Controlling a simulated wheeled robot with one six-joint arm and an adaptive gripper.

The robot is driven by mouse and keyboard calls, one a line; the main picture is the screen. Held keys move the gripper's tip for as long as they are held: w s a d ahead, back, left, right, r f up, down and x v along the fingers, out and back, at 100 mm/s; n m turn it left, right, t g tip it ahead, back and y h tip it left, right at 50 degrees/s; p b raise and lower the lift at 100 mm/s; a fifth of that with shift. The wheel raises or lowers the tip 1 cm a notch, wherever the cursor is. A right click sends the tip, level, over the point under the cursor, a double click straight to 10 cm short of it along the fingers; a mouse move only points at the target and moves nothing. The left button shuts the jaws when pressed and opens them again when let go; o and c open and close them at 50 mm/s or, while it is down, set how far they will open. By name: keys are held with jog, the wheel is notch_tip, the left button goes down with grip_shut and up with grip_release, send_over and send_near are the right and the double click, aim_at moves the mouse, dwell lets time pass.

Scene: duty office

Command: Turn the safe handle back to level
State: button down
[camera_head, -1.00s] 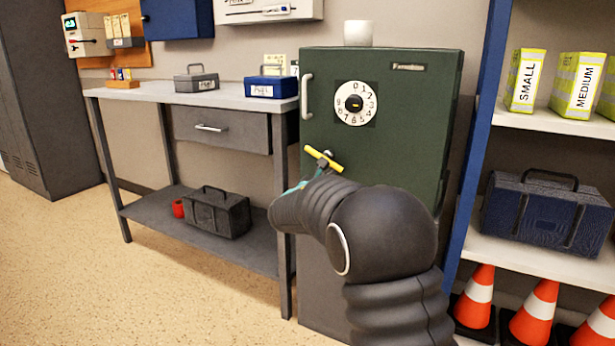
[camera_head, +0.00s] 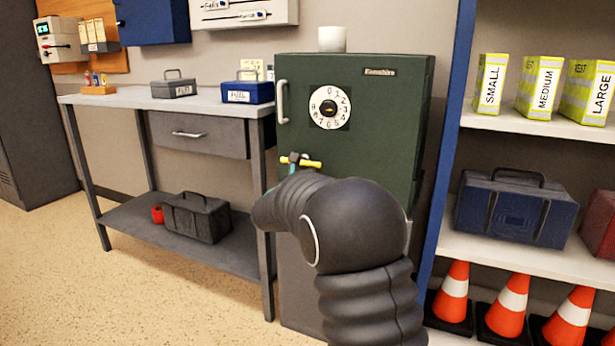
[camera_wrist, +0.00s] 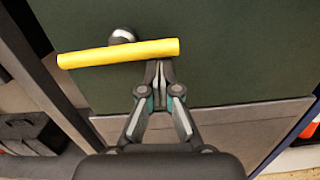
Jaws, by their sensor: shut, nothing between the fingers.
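The dark green safe (camera_head: 395,110) stands upright right of the workbench. Its yellow bar handle (camera_head: 310,164) is low on the door's left part, below the white number dial (camera_head: 330,107). The handle looks close to level, dipping slightly to the right in the head view. In the wrist view the yellow handle (camera_wrist: 100,56) runs nearly parallel to the door's lower edge, with a round dark hub behind it. My gripper (camera_wrist: 158,72) is shut and empty, its fingertips just below the bar, right of the hub. I cannot tell whether they touch it. My arm hides most of the gripper in the head view.
The workbench (camera_head: 130,98) stands close on the left, with a grey box (camera_head: 173,90) and a blue box (camera_head: 247,93) on top. A blue-framed shelf (camera_head: 447,150) with traffic cones (camera_head: 508,307) stands close on the right. A white cup (camera_head: 332,38) sits on the safe.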

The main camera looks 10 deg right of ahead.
notch_tip(320, 180, down, 5)
jog(key=b, duration=0.4)
jog(key=v, duration=1.1)
jog(key=shift+r, duration=0.6)
jog(key=shift+d, duration=0.1)
